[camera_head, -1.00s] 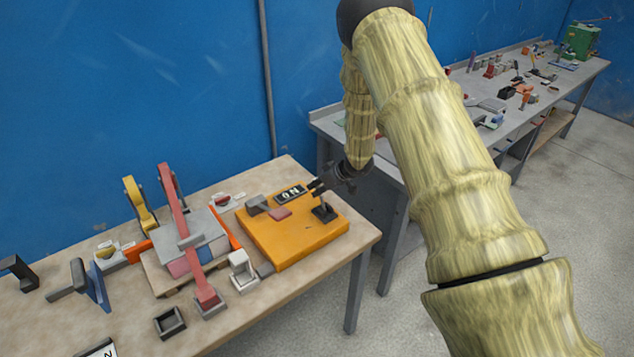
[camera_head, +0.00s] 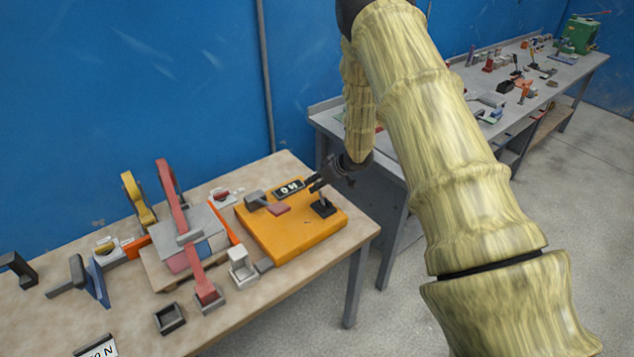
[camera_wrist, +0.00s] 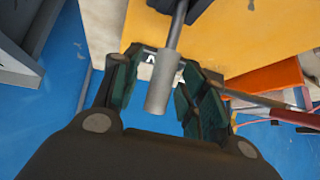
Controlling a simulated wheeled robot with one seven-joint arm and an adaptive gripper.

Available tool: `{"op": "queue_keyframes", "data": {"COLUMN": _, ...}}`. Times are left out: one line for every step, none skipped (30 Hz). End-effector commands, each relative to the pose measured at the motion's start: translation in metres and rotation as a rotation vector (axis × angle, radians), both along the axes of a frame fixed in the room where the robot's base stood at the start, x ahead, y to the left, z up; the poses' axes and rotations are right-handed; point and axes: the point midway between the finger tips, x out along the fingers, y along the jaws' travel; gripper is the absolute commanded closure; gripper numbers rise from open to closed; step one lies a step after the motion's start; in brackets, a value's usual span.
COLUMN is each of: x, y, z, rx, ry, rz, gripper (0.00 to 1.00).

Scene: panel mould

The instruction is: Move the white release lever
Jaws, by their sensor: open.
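A lever with a pale grey-white cylindrical grip (camera_wrist: 162,92) and a thin grey rod shows in the wrist view. Its dark base is at the top edge there. In the head view a black lever base (camera_head: 322,208) stands on the yellow-orange panel (camera_head: 300,238); its grip is hard to make out by my gripper. My gripper (camera_head: 314,184) is open above the panel's back right part. In the wrist view my gripper (camera_wrist: 160,90) has its dark green fingers on either side of the grip, with gaps visible. Whether the grip lies fully between the fingertips in depth, I cannot tell.
A black label (camera_head: 289,189) with white characters lies behind the lever. A grey lever with a reddish pad (camera_head: 279,209) is left of it. A white bracket (camera_head: 242,266) and a long red lever (camera_head: 174,205) stand further left on the bench. The blue wall is behind.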

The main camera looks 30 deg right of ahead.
Motion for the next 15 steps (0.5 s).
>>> {"op": "queue_keyframes", "data": {"x": -0.002, "y": -0.002, "z": 0.005, "rx": 0.000, "ry": -0.001, "rz": -0.001, "gripper": 0.57}}
{"op": "queue_keyframes", "data": {"x": -0.004, "y": -0.003, "z": 0.007, "rx": 0.000, "ry": -0.001, "rz": -0.001, "gripper": 0.57}}
{"op": "queue_keyframes", "data": {"x": -0.007, "y": -0.004, "z": 0.011, "rx": 0.000, "ry": -0.001, "rz": -0.001, "gripper": 0.57}}
{"op": "queue_keyframes", "data": {"x": -0.010, "y": -0.006, "z": 0.014, "rx": 0.000, "ry": -0.001, "rz": -0.001, "gripper": 0.57}}
{"op": "queue_keyframes", "data": {"x": -0.012, "y": -0.007, "z": 0.018, "rx": 0.001, "ry": -0.002, "rz": -0.002, "gripper": 0.57}}
{"op": "queue_keyframes", "data": {"x": -0.016, "y": -0.009, "z": 0.023, "rx": 0.001, "ry": -0.002, "rz": -0.002, "gripper": 0.57}}
{"op": "queue_keyframes", "data": {"x": -0.019, "y": -0.010, "z": 0.027, "rx": 0.001, "ry": -0.002, "rz": -0.002, "gripper": 0.57}}
{"op": "queue_keyframes", "data": {"x": -0.021, "y": -0.012, "z": 0.031, "rx": 0.001, "ry": -0.002, "rz": -0.002, "gripper": 0.57}}
{"op": "queue_keyframes", "data": {"x": -0.025, "y": -0.014, "z": 0.035, "rx": 0.000, "ry": -0.001, "rz": -0.001, "gripper": 0.57}}
{"op": "queue_keyframes", "data": {"x": -0.028, "y": -0.015, "z": 0.039, "rx": 0.000, "ry": -0.001, "rz": -0.001, "gripper": 0.57}}
{"op": "queue_keyframes", "data": {"x": -0.031, "y": -0.017, "z": 0.043, "rx": 0.000, "ry": -0.001, "rz": -0.001, "gripper": 0.57}}
{"op": "queue_keyframes", "data": {"x": -0.035, "y": -0.019, "z": 0.048, "rx": 0.000, "ry": -0.001, "rz": -0.001, "gripper": 0.57}}
{"op": "queue_keyframes", "data": {"x": -0.037, "y": -0.020, "z": 0.051, "rx": -0.001, "ry": -0.001, "rz": -0.002, "gripper": 0.57}}
{"op": "queue_keyframes", "data": {"x": -0.040, "y": -0.021, "z": 0.055, "rx": 0.001, "ry": -0.002, "rz": -0.002, "gripper": 0.57}}
{"op": "queue_keyframes", "data": {"x": -0.044, "y": -0.023, "z": 0.060, "rx": 0.000, "ry": -0.001, "rz": 0.000, "gripper": 0.57}}
